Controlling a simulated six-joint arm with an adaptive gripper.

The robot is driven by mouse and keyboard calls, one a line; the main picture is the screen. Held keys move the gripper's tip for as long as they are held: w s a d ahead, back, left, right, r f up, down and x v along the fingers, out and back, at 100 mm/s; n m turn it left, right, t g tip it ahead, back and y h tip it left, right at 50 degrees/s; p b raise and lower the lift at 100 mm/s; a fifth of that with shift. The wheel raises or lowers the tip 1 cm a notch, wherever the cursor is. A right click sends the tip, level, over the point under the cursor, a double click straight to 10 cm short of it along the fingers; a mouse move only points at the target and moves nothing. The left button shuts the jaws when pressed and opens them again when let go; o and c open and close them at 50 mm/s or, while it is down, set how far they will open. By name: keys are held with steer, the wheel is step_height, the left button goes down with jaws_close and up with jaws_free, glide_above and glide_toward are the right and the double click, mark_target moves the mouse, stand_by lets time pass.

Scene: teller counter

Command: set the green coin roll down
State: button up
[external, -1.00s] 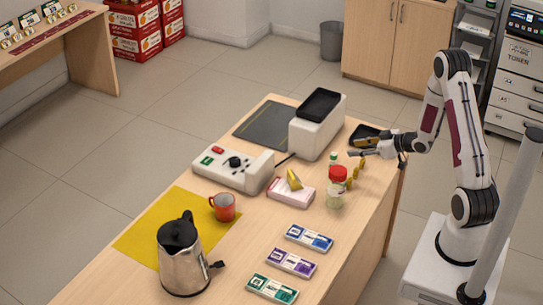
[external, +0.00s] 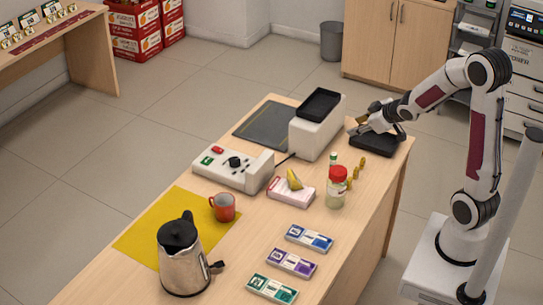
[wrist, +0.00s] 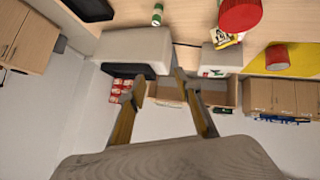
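The green coin roll (external: 333,158) is a small green cylinder with a white band. It stands upright on the wooden counter (external: 300,222), close to the red-lidded jar (external: 336,190). It also shows at the top of the wrist view (wrist: 158,14), clear of my fingers. My gripper (external: 366,123) is above the far end of the counter, over the black tray (external: 385,144), apart from the roll. In the wrist view my gripper (wrist: 158,84) has its two fingers spread with nothing between them.
A white machine with a dark top (external: 316,130) stands left of my gripper. A control box (external: 232,168), a red mug (external: 223,207) and a steel kettle (external: 180,262) stand further left. Flat coin cases (external: 309,238) lie in front.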

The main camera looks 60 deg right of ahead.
steer(key=s+a+r+g+y, duration=0.1)
steer(key=s+a+r, duration=0.3)
steer(key=s+a, duration=0.7)
steer(key=s+a+r+g+y, duration=0.2)
steer(key=s+a+r, duration=0.3)
steer(key=s+a, duration=0.6)
steer(key=shift+s+a+y, duration=0.3)
steer(key=shift+s+a, duration=0.05)
steer(key=shift+s, duration=0.25)
